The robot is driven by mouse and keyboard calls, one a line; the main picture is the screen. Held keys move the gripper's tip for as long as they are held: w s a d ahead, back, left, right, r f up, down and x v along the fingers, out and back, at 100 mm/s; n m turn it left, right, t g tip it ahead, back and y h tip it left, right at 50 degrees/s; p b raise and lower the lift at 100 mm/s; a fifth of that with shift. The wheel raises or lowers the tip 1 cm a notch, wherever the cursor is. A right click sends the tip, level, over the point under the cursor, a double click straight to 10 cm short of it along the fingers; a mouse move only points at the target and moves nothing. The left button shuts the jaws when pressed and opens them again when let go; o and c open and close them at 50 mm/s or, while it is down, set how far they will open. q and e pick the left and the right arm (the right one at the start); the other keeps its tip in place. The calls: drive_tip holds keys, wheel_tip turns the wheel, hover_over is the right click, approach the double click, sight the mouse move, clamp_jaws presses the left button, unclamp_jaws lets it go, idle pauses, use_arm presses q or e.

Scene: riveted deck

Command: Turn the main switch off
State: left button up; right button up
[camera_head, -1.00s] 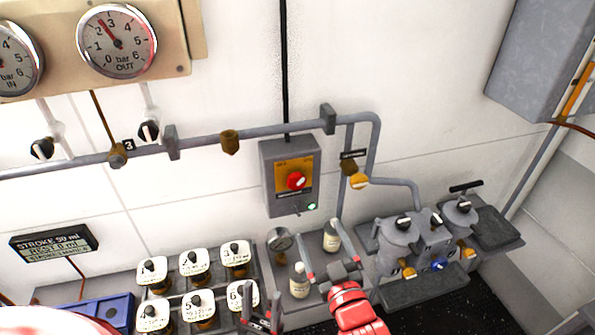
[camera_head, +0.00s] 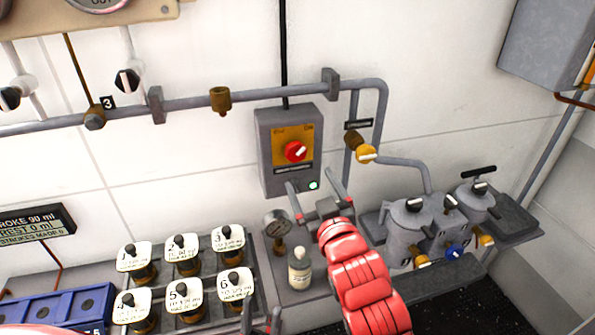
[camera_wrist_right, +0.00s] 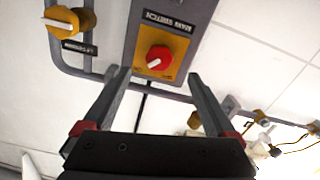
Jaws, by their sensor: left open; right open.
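The main switch is a red rotary knob (camera_head: 295,152) with a white pointer bar, on a yellow plate in a grey wall box (camera_head: 268,180). Its pointer slants up to the right in the head view. My right gripper (camera_head: 315,190) is open and empty, just below and in front of the box. In the right wrist view the red knob (camera_wrist_right: 159,58) lies ahead, between and beyond the open fingers (camera_wrist_right: 155,85), not touched. My left gripper (camera_head: 262,318) shows only its finger tips at the bottom edge, open.
A yellow valve knob (camera_head: 366,154) sits right of the box, near the grey pipe. A small gauge (camera_head: 277,223) and a bottle (camera_head: 300,268) stand below the box. Numbered white-capped knobs (camera_head: 182,248) stand to the left; grey canisters (camera_head: 408,225) stand to the right.

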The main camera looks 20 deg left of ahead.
sight(298, 157)
drive_tip(key=p+x, duration=0.1)
drive_tip(key=x, duration=0.2)
drive_tip(key=p+x, duration=0.1)
drive_tip(key=x, duration=0.5)
drive_tip(key=shift+w+a+r+p, duration=0.15)
drive_tip(key=shift+r+p, duration=0.15)
drive_tip(key=shift+p, duration=0.1)
drive_tip(key=shift+w+a+f, duration=0.15)
drive_tip(key=shift+w+a, duration=0.1)
drive_tip(key=shift+w, duration=0.1)
drive_tip(key=c, duration=1.4)
drive_tip(key=shift+o, duration=0.2)
